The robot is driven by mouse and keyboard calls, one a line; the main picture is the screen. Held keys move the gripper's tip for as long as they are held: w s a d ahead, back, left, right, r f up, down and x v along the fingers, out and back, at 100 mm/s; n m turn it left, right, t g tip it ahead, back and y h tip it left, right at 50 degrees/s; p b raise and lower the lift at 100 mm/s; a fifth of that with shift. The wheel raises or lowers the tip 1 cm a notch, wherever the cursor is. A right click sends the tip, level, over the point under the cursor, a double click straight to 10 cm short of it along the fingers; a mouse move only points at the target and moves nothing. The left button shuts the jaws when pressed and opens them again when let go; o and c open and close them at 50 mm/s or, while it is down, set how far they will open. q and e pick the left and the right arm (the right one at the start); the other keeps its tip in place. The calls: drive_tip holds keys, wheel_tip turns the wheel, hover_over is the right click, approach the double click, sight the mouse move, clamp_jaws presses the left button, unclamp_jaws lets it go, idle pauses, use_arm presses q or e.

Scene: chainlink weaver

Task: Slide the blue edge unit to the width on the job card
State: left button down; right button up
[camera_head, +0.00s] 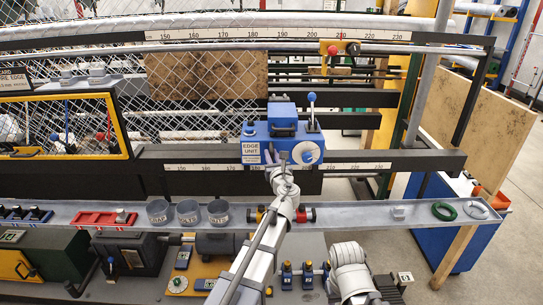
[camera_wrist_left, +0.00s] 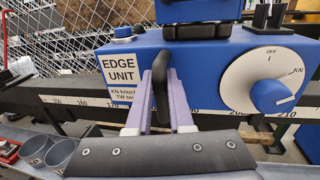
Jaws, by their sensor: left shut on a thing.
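The blue edge unit (camera_head: 258,155) sits on the lower dark rail, covering the scale between about 180 and 210. It has a white "EDGE UNIT" label, a blue-ball lever and a white dial, which in the left wrist view (camera_wrist_left: 271,90) shows OFF and KN marks. My left gripper (camera_head: 283,166) is at the unit's front. In the left wrist view its purple fingers (camera_wrist_left: 160,100) are shut on a dark upright handle (camera_wrist_left: 161,88) on the unit's front. A card (camera_head: 14,80) at the far left is cut off and unreadable. My right gripper cannot be made out.
The lower scale (camera_head: 355,167) continues right of the unit, and the rail there is clear. An upper scale (camera_head: 260,36) has a yellow carriage with a red knob (camera_head: 332,50). A grey tray (camera_head: 345,217) with cups (camera_head: 188,212) and small parts runs below.

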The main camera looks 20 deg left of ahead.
use_arm(q)
drive_tip(key=w+d, duration=0.1)
drive_tip(key=d, duration=0.2)
drive_tip(key=w+d, duration=0.1)
drive_tip(key=d, duration=0.2)
drive_tip(key=w+d, duration=0.1)
drive_tip(key=d, duration=0.3)
drive_tip(key=shift+d, duration=0.1)
drive_tip(key=shift+s, duration=0.1)
drive_tip(key=shift+a, duration=0.3)
drive_tip(key=c, duration=0.8)
unclamp_jaws()
drive_tip(key=v, duration=0.8)
